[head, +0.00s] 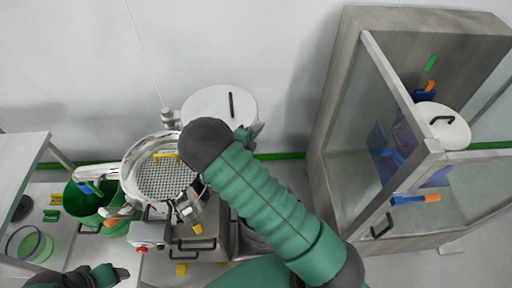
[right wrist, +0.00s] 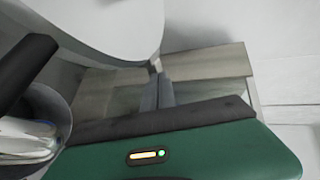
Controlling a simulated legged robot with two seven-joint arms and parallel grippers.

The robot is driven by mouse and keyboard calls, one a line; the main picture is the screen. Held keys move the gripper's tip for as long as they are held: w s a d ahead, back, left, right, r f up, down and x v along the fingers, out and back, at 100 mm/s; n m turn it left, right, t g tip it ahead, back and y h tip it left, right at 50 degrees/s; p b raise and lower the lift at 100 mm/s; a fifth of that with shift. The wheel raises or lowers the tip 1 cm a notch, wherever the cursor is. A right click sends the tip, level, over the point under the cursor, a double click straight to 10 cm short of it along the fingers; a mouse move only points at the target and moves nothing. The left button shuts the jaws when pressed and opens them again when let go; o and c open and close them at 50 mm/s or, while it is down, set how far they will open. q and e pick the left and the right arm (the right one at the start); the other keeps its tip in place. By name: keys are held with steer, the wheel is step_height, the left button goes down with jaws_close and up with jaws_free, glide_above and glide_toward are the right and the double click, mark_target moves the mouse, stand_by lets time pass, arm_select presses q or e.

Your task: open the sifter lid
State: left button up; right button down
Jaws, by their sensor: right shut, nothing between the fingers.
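The sifter (head: 165,180) is a round metal drum at left centre in the head view, with its perforated mesh showing. A white round lid with a black bar handle (head: 218,104) is off the mesh, behind and to the right of it, beside a small grey post. My right gripper (head: 256,130) is shut and empty by the lid's lower right edge, partly hidden by my arm. In the right wrist view its grey fingers (right wrist: 158,90) are together below a white disc (right wrist: 110,25), probably the lid. My left gripper (head: 122,272) is low at left; its jaws are unclear.
A green bucket (head: 85,205) stands left of the sifter, near a white table (head: 22,165). A red button box (head: 150,235) is at the sifter's front. A glass-sided cabinet (head: 345,125) stands at right, with a white-lidded vessel (head: 440,122) inside.

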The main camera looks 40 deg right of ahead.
arm_select(q)
steer(key=shift+w+f+b, duration=0.5)
steer(key=shift+w+f, duration=0.15)
steer(key=shift+f, duration=0.05)
arm_select(e)
steer(key=shift+n+t+y, duration=0.5)
steer(key=shift+n+t, duration=0.3)
steer(key=w+d, duration=0.4)
steer(key=w, duration=0.1)
steer(key=w+d, duration=0.2)
steer(key=w, duration=0.1)
steer(key=shift+d+f, duration=0.3)
steer(key=shift+f, duration=0.1)
arm_select(q)
steer(key=shift+d+r, duration=0.1)
arm_select(e)
steer(key=shift+s, duration=0.1)
